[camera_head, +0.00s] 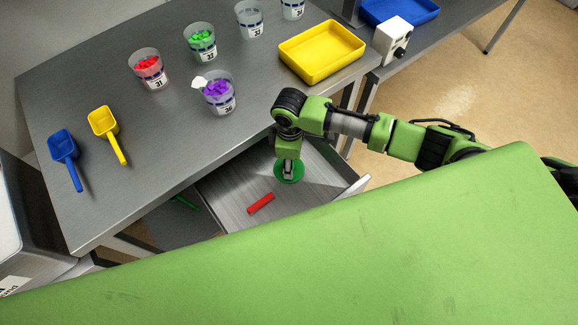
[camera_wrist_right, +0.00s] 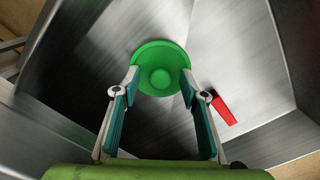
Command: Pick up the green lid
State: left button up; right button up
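The green lid (camera_head: 283,179) lies in the open metal drawer under the table, partly hidden by my right gripper (camera_head: 288,173) in the head view. In the right wrist view the round lid (camera_wrist_right: 160,51) has a raised knob in its middle. My right gripper (camera_wrist_right: 160,75) is open, pointing down at the lid, with one finger on each side of the knob in the picture. A gap shows between each finger and the knob. I cannot tell whether the fingertips touch the lid. My left gripper is not in view.
A red bar (camera_head: 261,204) lies in the drawer (camera_head: 232,190) beside the lid; drawer walls surround both. On the table (camera_head: 150,115) are several cups of coloured pieces, a yellow tray (camera_head: 321,51), a blue scoop (camera_head: 62,146) and a yellow scoop (camera_head: 103,121).

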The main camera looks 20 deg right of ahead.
jog(key=c, duration=0.9)
jog(key=shift+r, duration=0.15)
